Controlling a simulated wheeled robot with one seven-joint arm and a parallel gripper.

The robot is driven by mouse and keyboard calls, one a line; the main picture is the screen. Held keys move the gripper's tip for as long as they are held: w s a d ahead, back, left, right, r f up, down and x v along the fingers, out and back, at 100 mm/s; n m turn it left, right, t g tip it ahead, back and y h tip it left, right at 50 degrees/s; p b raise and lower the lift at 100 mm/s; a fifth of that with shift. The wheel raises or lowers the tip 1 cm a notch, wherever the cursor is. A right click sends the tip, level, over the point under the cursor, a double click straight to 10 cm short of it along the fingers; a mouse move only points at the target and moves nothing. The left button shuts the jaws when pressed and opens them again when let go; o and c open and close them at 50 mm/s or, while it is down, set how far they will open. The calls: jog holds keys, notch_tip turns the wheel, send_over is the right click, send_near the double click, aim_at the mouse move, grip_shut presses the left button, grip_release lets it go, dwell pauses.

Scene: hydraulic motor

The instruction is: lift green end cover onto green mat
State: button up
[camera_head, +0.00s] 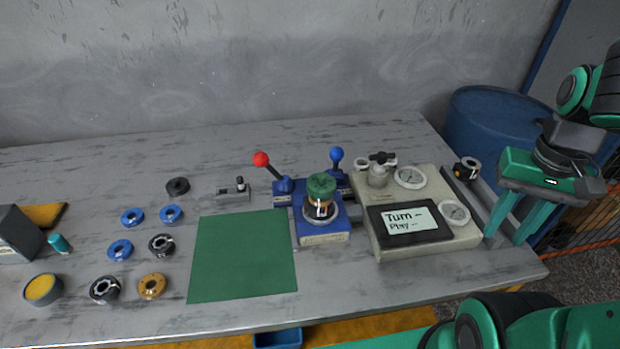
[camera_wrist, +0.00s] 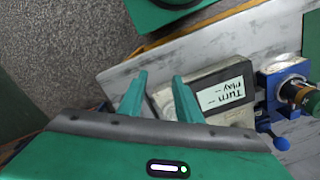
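The green end cover (camera_head: 321,186) sits on top of the motor stack, which stands upright in the blue fixture (camera_head: 322,236) at the middle of the table. It also shows at the right edge of the wrist view (camera_wrist: 303,97), partly cut off. The flat green mat (camera_head: 243,256) lies bare on the table, left of the fixture. My gripper (camera_head: 507,226) hangs at the table's right end, right of the test unit and well apart from the cover. In the wrist view its two fingers (camera_wrist: 158,92) are spread with nothing between them.
A beige test unit (camera_head: 428,243) with gauges and a sign stands between my gripper and the fixture. Red-knobbed (camera_head: 261,159) and blue-knobbed (camera_head: 336,154) levers rise behind the cover. Several blue, black and brass rings lie left of the mat. A blue barrel (camera_head: 490,125) stands beyond the table.

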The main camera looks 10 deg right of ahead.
jog(key=shift+o, duration=0.4)
jog(key=shift+d, duration=0.1)
jog(key=o, duration=0.5)
jog(key=shift+s+r, duration=0.2)
jog(key=shift+s, duration=0.15)
jog(key=o, duration=0.5)
jog(key=shift+r, duration=0.35)
jog(key=shift+c, duration=0.2)
notch_tip(320, 180, up, 8)
jog(key=r+m, duration=0.1)
jog(key=m, duration=1.1)
send_over(322, 176)
jog(key=shift+f, duration=5.25)
